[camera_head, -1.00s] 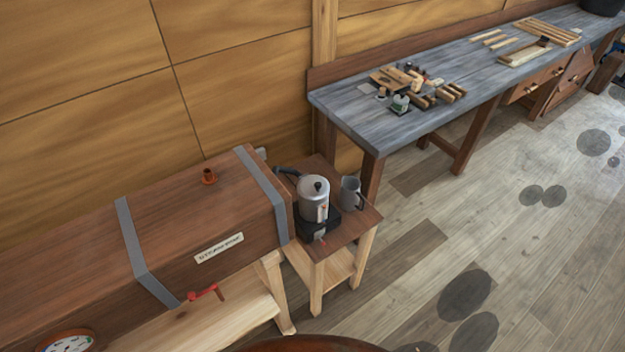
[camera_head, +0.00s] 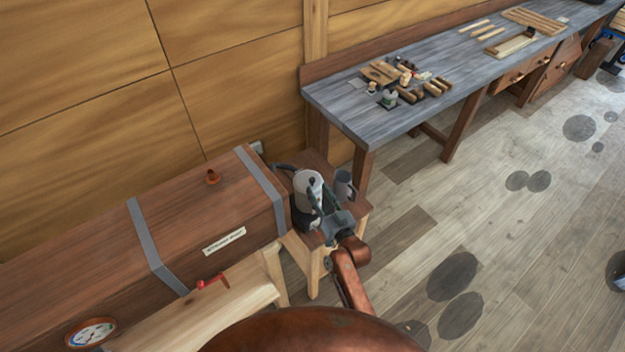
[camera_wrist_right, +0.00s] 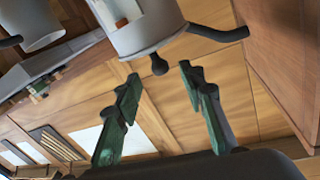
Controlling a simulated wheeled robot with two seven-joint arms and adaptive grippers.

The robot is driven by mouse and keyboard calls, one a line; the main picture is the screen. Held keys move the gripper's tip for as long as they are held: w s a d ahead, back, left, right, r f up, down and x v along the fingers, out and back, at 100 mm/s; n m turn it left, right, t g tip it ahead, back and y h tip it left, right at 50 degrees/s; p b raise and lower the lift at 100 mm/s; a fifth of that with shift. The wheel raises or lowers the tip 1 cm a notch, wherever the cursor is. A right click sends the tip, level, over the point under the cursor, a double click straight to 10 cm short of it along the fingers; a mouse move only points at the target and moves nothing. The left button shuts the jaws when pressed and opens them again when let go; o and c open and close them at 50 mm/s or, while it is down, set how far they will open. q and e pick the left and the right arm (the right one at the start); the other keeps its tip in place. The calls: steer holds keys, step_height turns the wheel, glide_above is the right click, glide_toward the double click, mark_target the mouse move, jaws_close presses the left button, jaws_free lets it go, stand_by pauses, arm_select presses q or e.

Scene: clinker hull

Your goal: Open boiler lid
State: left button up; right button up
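The boiler, a silver kettle-like pot (camera_head: 304,187), stands on a dark base on a small wooden side table (camera_head: 361,208). Its lid is on, with a round black knob (camera_head: 311,181) on top. In the right wrist view the boiler body (camera_wrist_right: 145,28) appears upside down at the top, with the knob (camera_wrist_right: 159,67) pointing down. My right gripper (camera_head: 321,200) is in front of the boiler and partly hides it. In the wrist view its green fingers (camera_wrist_right: 160,88) are spread, with the knob just beyond the gap between the tips, apparently not touched. My left gripper is not in view.
A grey mug (camera_head: 344,186) stands close to the right of the boiler; it also shows in the wrist view (camera_wrist_right: 35,25). A long wooden box (camera_head: 85,255) with grey straps lies to the left. A workbench (camera_head: 345,105) with tools stands behind.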

mark_target(314, 183)
steer(key=x, duration=0.6)
steer(key=shift+f, duration=0.1)
jaws_close()
stand_by(0.3)
